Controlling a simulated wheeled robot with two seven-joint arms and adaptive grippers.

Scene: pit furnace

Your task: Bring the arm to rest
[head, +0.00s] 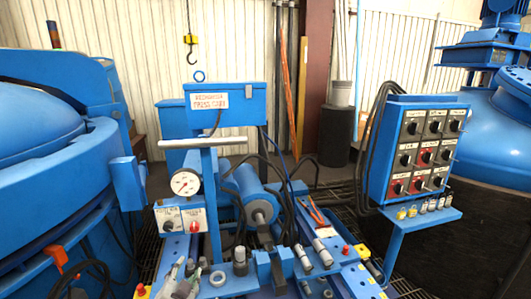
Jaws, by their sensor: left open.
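My left gripper (189,267) shows small at the bottom edge, left of centre. Its grey fingers point up and away from me, spread apart with nothing visible between them. It is in front of the blue press bench, below the switch box (182,218) with its red and black knobs. I cannot tell whether it touches the bench. A pale ring (218,278) and a dark grey cylindrical fitting (240,262) are just to its right. My right gripper is not in view.
A pressure gauge (185,183) stands above the switch box. A blue cylinder (253,195) lies along the bench, with loose fittings (322,253) to its right. A knob panel (418,155) with padlocks on its shelf stands right. A large blue vessel (50,150) fills the left.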

